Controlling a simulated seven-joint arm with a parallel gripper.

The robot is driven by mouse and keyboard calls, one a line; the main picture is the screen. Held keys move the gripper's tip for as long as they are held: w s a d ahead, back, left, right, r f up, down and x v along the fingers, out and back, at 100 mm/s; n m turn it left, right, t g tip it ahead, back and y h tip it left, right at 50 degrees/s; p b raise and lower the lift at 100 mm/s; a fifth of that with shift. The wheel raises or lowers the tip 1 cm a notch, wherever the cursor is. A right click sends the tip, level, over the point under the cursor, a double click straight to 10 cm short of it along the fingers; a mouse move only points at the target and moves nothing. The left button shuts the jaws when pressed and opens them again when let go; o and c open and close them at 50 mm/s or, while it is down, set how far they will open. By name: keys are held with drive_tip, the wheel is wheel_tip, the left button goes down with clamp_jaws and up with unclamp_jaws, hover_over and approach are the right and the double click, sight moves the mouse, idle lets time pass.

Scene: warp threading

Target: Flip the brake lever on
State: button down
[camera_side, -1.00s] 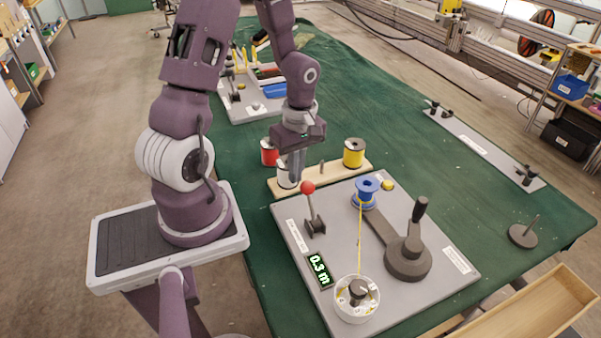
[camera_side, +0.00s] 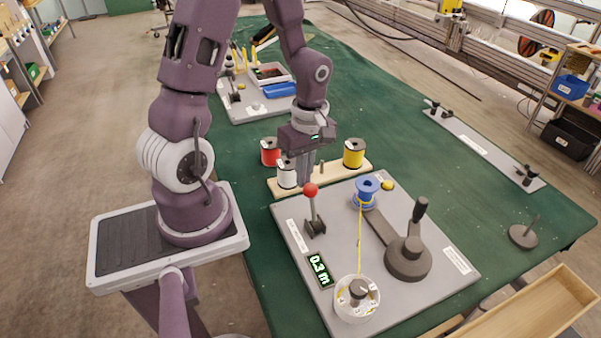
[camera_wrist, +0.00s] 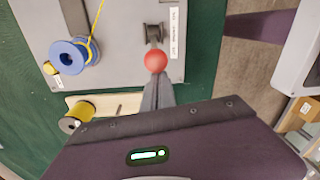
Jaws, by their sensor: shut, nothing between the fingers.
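The brake lever is a dark stalk with a red ball knob (camera_side: 311,190) on a small dark base (camera_side: 316,228), at the left of the grey board. It stands nearly upright, tilted slightly toward the back. In the wrist view the red knob (camera_wrist: 155,60) sits right at my fingertips, with the lever's base beyond it. My gripper (camera_side: 306,182) is shut and empty, its fingers pointing down just behind the knob. The fingertips (camera_wrist: 156,78) look to be at or against the knob; the exact contact is hidden.
The grey board (camera_side: 290,222) also carries a blue spool (camera_side: 367,188) with yellow thread, a dark crank (camera_side: 408,255), a clear round cup (camera_side: 357,298) and a display reading 0.3 m (camera_side: 319,270). Red, white and yellow spools (camera_side: 354,153) stand on a wooden rack close behind my gripper.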

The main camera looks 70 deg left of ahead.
sight(310, 188)
drive_tip(key=d, duration=0.1)
drive_tip(key=d+r, duration=0.1)
drive_tip(key=d, duration=0.1)
drive_tip(key=shift+d+r, duration=0.15)
drive_tip(key=shift+d, duration=0.15)
drive_tip(key=shift+d+r, duration=0.1)
drive_tip(key=shift+d, duration=0.65)
drive_tip(key=d+f+y, duration=0.1)
drive_tip(key=d+y, duration=0.3)
drive_tip(key=d, duration=0.2)
drive_tip(key=shift+y, duration=0.3)
drive_tip(key=shift+d+f, duration=0.1)
drive_tip(key=shift+d, duration=0.05)
drive_tip(key=shift+w, duration=0.1)
drive_tip(key=s+a+r, duration=0.1)
drive_tip(key=a+r, duration=0.3)
drive_tip(key=d+r, duration=0.3)
drive_tip(key=d, duration=0.5)
drive_tip(key=shift+d+r, duration=0.2)
drive_tip(key=shift+r, duration=0.2)
